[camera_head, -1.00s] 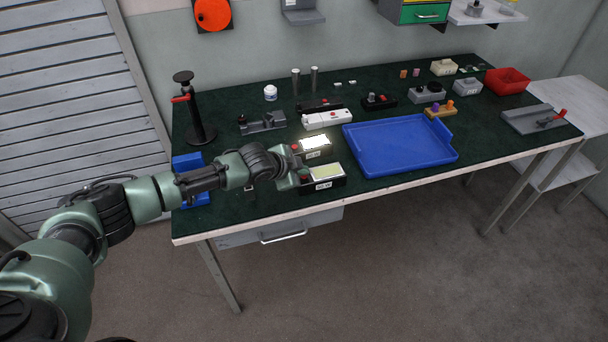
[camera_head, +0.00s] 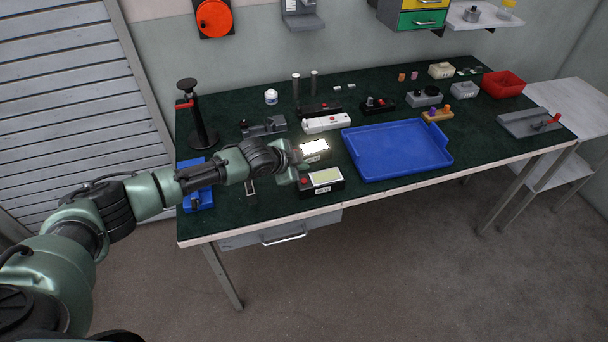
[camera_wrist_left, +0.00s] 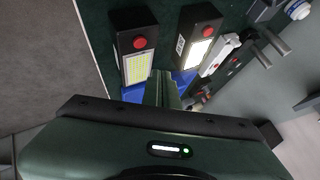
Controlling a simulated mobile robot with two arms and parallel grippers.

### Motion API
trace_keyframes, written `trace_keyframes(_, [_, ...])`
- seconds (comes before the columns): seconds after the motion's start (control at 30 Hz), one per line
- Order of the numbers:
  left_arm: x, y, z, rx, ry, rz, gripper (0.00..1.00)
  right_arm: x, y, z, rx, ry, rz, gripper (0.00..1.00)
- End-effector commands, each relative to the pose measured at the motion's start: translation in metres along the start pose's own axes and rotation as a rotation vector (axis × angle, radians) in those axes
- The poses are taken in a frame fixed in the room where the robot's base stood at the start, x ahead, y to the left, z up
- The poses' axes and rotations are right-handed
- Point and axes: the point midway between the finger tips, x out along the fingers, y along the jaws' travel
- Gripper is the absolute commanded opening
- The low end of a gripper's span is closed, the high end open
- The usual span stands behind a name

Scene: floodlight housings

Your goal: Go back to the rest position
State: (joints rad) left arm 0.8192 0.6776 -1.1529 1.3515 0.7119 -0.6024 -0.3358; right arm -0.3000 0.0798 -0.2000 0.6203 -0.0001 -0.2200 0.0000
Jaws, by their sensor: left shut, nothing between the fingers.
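My left gripper (camera_head: 298,170) is over the front left part of the green-topped workbench, shut and empty. Its fingers (camera_wrist_left: 162,88) also show closed together in the left wrist view. Just right of it stands a dark floodlight housing (camera_head: 321,182) with a red button and an unlit pale panel. Behind it is a second housing (camera_head: 314,148) whose panel glows brightly, partly hidden by my arm. Both show in the left wrist view, the unlit one (camera_wrist_left: 136,69) on the left and the lit one (camera_wrist_left: 198,50) on the right. My right gripper is not in view.
A blue tray (camera_head: 435,169) lies right of the housings. A black stand (camera_head: 203,130) and a blue item (camera_head: 189,204) are at the left, near my arm. A white strip (camera_head: 327,123) and small devices lie behind. A red bin (camera_head: 503,84) stands far right.

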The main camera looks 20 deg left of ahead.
Motion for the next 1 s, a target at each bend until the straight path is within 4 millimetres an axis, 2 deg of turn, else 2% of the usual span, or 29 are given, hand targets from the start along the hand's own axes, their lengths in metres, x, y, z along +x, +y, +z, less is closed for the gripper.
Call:
trace_keyframes(0.03, [-0.007, -0.005, -0.005, 0.000, 0.000, 0.001, 0.00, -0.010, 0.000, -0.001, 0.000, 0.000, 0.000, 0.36])
trace_keyframes(0.2, [-0.018, -0.012, -0.013, 0.000, 0.000, 0.001, 0.00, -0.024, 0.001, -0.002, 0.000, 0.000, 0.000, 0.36])
trace_keyframes(0.77, [-0.017, -0.009, -0.014, 0.000, 0.001, 0.004, 0.00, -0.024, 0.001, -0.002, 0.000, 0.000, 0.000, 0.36])
trace_keyframes(0.87, [-0.016, 0.013, -0.020, -0.008, 0.007, 0.033, 0.00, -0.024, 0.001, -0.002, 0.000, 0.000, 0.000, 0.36])
trace_keyframes(0.97, [-0.018, 0.064, -0.036, -0.033, 0.022, 0.096, 0.00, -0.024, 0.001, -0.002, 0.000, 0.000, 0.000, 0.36])
trace_keyframes(1.0, [-0.022, 0.091, -0.044, -0.052, 0.028, 0.128, 0.00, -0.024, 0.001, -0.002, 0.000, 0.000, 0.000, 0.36])
